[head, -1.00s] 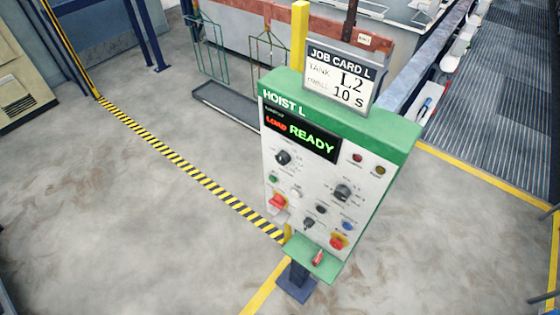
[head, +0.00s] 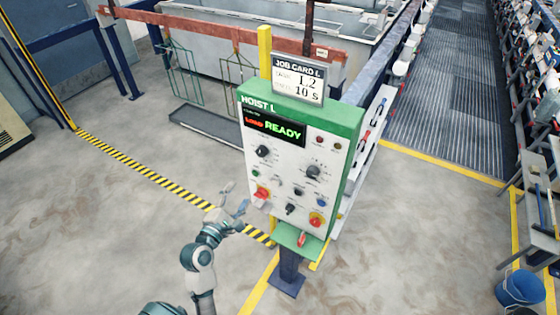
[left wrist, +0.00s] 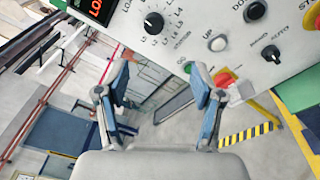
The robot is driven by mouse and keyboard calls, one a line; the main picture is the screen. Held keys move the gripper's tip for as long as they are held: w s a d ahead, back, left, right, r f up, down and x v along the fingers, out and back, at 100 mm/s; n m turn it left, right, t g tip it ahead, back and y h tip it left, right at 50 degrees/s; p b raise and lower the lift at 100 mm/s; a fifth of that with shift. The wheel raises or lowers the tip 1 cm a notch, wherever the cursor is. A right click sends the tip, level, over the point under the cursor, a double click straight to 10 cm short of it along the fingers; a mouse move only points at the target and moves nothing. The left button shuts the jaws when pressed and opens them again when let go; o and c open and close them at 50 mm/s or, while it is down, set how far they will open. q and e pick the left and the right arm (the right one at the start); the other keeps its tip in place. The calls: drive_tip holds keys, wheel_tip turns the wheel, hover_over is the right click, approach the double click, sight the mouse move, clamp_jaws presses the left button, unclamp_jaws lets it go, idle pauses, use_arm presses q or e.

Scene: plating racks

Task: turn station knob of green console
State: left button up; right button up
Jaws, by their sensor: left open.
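The green console (head: 350,121), marked HOIST L, stands on a post with a white panel. Its display reads LOAD and READY. The station knob (head: 262,151) is a black dial at the panel's upper left. In the left wrist view the station knob (left wrist: 153,22) sits at the top, ringed by L labels, with its white pointer line showing. My left gripper (head: 236,197) is open and empty, low and left of the panel, apart from the knob. In the left wrist view its fingers (left wrist: 161,82) are spread below the knob. My right gripper is out of view.
A job card (head: 298,80) reading L2 and 10 s stands on top. Tanks and hanging racks are behind. A blue bucket (head: 521,289) is lower right. Floor left of the console is clear.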

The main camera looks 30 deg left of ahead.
use_arm(q)
drive_tip(key=b, duration=0.4)
approach(261, 154)
drive_tip(key=w+a, duration=0.1)
drive_tip(key=w, duration=0.2)
drive_tip(key=w+d, duration=0.1)
drive_tip(key=w, duration=0.1)
drive_tip(key=w+d+p, duration=0.1)
drive_tip(key=w, duration=0.2)
drive_tip(key=shift+w+a, duration=0.1)
drive_tip(key=shift+w, duration=0.25)
drive_tip(key=shift+w+a+f, duration=0.1)
drive_tip(key=shift+w+a, duration=0.1)
drive_tip(key=shift+a, duration=0.05)
drive_tip(key=shift+w+a, duration=0.1)
drive_tip(key=shift+a, duration=0.2)
drive_tip(key=shift+a+f, duration=0.2)
drive_tip(key=shift+a, duration=0.3)
drive_tip(key=shift+c, duration=0.6)
drive_tip(key=shift+d, duration=0.1)
drive_tip(key=c, duration=0.4)
drive_tip(key=shift+d, duration=0.2)
drive_tip(key=c, duration=0.4)
drive_tip(key=shift+d, duration=0.15)
drive_tip(key=shift+c, duration=1.1)
drive_tip(key=shift+r, duration=0.1)
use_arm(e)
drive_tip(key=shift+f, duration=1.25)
